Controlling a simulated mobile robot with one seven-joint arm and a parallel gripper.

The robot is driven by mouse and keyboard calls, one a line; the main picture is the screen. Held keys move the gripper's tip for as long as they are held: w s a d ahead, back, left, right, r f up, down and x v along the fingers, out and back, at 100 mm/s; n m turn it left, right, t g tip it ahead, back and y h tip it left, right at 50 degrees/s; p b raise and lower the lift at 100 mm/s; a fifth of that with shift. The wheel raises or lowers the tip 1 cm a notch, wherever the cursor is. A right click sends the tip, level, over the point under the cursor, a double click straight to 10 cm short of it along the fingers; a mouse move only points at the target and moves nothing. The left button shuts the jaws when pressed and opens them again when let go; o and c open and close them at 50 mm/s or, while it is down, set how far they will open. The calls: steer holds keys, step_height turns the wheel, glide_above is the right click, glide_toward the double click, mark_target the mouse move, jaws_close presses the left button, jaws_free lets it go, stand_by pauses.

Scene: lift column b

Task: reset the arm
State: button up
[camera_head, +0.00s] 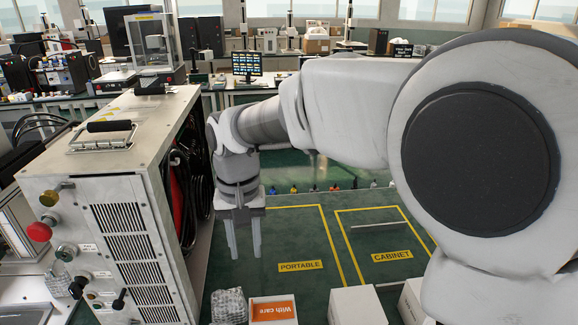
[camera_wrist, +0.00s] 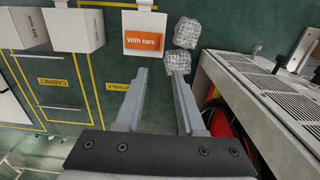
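My arm reaches across the head view from the right, bent, with the wrist hanging down near the middle left. My gripper (camera_head: 244,256) points downward, with its two fingers apart and nothing between them. It is just right of the metal equipment cabinet (camera_head: 124,232), apart from it, and above the green surface. In the wrist view my gripper (camera_wrist: 158,75) also shows two separated fingers with an empty gap. The tips lie, in that picture, just below a white box with an orange "With care" label (camera_wrist: 143,41) and beside bubble-wrapped items (camera_wrist: 178,62).
The cabinet's open side shows dark cables and a red part. White boxes (camera_head: 356,305) line the front edge. Yellow-outlined areas marked "PORTABLE" (camera_head: 300,266) and "CABINET" (camera_head: 392,256) are largely clear. Small coloured items stand behind them. Benches with a monitor (camera_head: 247,64) are farther back.

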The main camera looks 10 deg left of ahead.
steer(key=s+d+r+m+t, duration=0.1)
steer(key=s+d+r, duration=0.15)
steer(key=d, duration=0.55)
steer(key=s+d+r+t, duration=0.15)
steer(key=d+r, duration=0.25)
steer(key=d, duration=0.4)
steer(key=s+d+m+t, duration=0.1)
steer(key=s+d+t, duration=0.2)
steer(key=s+d, duration=0.5)
steer(key=d, duration=0.4)
steer(key=shift+s+m+p, duration=0.35)
steer(key=shift+m, duration=0.05)
